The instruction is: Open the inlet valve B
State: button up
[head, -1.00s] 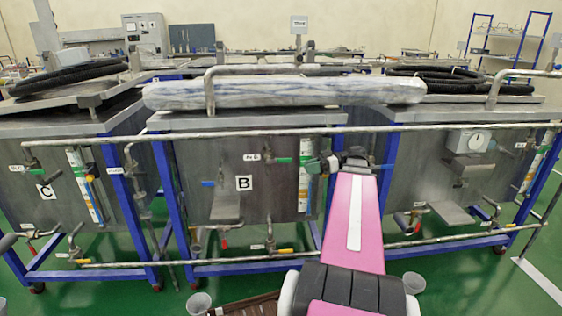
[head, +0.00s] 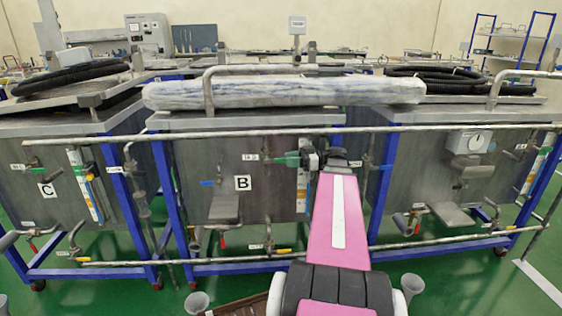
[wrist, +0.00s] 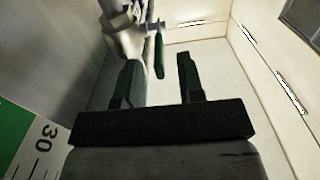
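Tank B, marked with a white letter label (head: 243,183), stands in the middle of the head view. A valve with a green lever handle (head: 289,160) is on its upper front, beside a small white label (head: 250,156) too small to read surely. My gripper (head: 308,158) is just right of the green handle in the head view; its fingers are hard to make out there. In the wrist view my gripper (wrist: 160,68) is open, its two dark green fingers apart. A green lever (wrist: 159,55) hanging from metal pipework shows in the gap between them. Contact cannot be told.
A long horizontal pipe (head: 220,135) runs across the tank fronts above the valve. A vertical gauge strip (head: 302,190) is partly hidden by my arm. A metal bracket (head: 224,207) sticks out lower left. Tank C (head: 48,190) stands left.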

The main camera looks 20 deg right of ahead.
aim_at(281, 160)
jog(key=shift+x, duration=1.9)
grip_shut()
jog(key=shift+r+g+h, duration=0.2)
jog(key=shift+r+h, duration=0.1)
jog(key=shift+h, duration=0.45)
jog(key=shift+r+g+h, duration=0.2)
jog(key=shift+r+h, duration=0.15)
jog(key=shift+h, duration=0.4)
grip_release()
